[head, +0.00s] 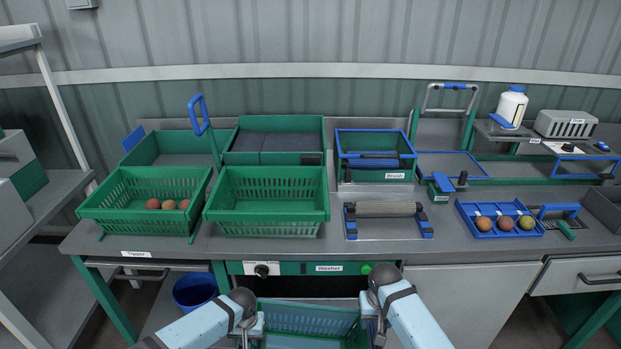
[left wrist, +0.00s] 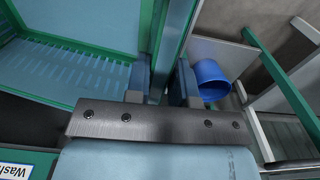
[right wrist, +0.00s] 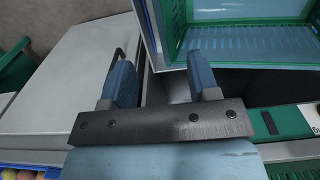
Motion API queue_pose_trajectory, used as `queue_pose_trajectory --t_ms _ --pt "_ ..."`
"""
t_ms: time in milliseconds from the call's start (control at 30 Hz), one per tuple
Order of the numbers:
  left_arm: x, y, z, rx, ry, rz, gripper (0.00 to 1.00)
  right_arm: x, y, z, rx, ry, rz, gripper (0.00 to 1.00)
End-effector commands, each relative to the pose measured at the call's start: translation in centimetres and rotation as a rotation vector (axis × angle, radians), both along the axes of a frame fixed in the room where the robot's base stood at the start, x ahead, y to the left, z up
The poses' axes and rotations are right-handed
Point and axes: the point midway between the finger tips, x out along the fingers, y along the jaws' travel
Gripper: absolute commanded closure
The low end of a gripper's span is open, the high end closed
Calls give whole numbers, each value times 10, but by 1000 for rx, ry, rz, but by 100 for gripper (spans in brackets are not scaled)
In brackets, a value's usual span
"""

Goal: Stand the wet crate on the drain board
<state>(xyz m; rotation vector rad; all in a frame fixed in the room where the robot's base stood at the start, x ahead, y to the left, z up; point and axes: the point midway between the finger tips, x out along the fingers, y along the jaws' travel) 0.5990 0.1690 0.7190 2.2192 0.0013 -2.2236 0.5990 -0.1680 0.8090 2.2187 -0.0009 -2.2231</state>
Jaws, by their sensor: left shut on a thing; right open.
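The green slatted crate (head: 308,318) is low in front of the washer opening, at the bottom of the head view. A bluish sheen covers its inside in the left wrist view (left wrist: 70,75). My left gripper (head: 254,328) is shut on the crate's left wall. My right gripper (head: 374,322) is at the crate's right side with its jaws open; in the right wrist view (right wrist: 160,82) the crate's edge (right wrist: 150,35) lies near the fingers. Most of the crate's front is out of frame. I cannot tell for certain which surface is the drain board.
Two green crates stand on the bench, the left one (head: 110,205) with several tomatoes, the right one (head: 268,172) empty. A roller tray (head: 388,236), a blue-rimmed bin (head: 375,136) and a blue tomato tray (head: 468,222) are farther right. A blue bucket (head: 195,290) is under the bench.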

Motion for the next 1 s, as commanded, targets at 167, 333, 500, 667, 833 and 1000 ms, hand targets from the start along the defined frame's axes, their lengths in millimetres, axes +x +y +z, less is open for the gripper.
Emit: queue_pose_trajectory --t_ms 167,333,500,667,833,1000 --pt "1 -1 68 -2 -2 0 100 0 0 67 0 0 0 45" --pt "1 -1 111 -2 -1 0 100 0 0 111 0 0 0 45" --pt "0 -1 132 -2 -1 0 100 0 0 132 0 1 0 45" --pt "0 -1 133 -2 -1 0 100 0 0 132 0 1 0 57" --pt "1 -1 132 -2 -1 0 100 0 0 131 0 0 0 57" --pt "1 -1 131 -2 -2 0 100 0 0 130 0 0 0 57"
